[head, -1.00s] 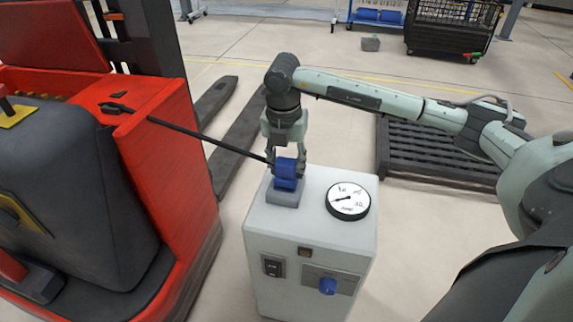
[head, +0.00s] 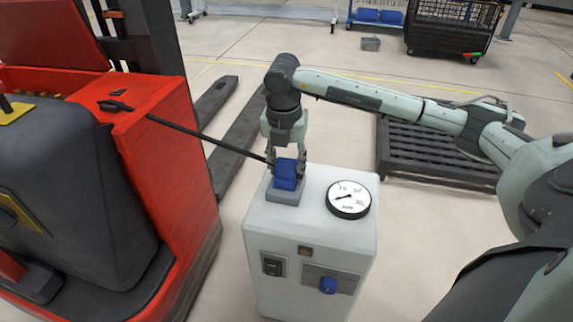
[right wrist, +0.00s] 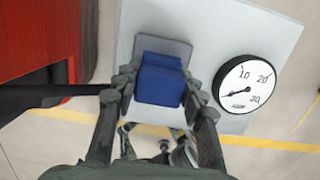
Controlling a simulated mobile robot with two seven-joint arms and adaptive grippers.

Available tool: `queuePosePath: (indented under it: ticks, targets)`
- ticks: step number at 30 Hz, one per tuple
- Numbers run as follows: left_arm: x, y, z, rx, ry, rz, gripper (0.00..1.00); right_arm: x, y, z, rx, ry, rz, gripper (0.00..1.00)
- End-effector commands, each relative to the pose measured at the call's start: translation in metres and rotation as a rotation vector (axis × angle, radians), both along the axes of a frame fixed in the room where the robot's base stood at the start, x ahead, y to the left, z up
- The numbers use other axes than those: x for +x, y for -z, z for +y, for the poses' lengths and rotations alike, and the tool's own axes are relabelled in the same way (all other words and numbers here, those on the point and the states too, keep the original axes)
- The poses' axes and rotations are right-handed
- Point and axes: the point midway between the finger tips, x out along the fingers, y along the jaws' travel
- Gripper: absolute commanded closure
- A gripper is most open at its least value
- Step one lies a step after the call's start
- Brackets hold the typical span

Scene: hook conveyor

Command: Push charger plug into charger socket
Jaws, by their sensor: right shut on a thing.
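The blue charger plug (head: 286,173) is at the grey charger socket (head: 284,197) on top of the white charger box (head: 312,240). My right gripper (head: 286,160) comes down from above and is shut on the plug. In the right wrist view the blue plug (right wrist: 160,82) sits between the two fingers, over the grey socket (right wrist: 166,48). How deep the plug sits in the socket I cannot tell. A black cable (head: 205,137) runs from the plug to the red forklift (head: 160,140). My left gripper is not in view.
A round gauge (head: 348,199) lies on the box top right of the socket. A blue knob (head: 328,285) and a switch (head: 272,266) are on the box front. A dark pallet (head: 435,150) lies on the floor behind.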

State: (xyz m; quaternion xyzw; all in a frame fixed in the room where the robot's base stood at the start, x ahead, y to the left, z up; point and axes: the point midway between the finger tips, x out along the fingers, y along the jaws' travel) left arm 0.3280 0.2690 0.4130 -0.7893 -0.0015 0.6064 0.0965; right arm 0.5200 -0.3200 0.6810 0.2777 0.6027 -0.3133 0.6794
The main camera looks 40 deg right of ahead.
Motion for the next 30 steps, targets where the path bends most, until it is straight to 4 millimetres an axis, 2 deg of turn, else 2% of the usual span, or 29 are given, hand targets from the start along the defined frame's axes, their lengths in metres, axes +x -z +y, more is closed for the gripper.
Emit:
queuePosePath:
  ticks: [6,7,12,23,26,30]
  targets:
    - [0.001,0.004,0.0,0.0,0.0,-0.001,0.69,0.0,0.005,0.0,0.0,0.0,0.0,0.84]
    - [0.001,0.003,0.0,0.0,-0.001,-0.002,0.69,0.0,0.004,0.0,0.0,0.0,0.0,0.55]
    - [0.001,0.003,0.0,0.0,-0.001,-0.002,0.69,0.0,0.004,0.0,0.0,0.0,0.0,0.35]
    - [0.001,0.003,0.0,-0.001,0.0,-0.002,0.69,0.0,0.0,0.001,0.001,0.0,-0.001,0.35]
    - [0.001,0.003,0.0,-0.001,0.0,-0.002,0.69,0.0,-0.012,0.001,0.0,0.0,-0.003,0.35]
    - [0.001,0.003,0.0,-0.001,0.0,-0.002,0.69,-0.002,-0.041,0.004,-0.001,-0.001,-0.006,0.35]
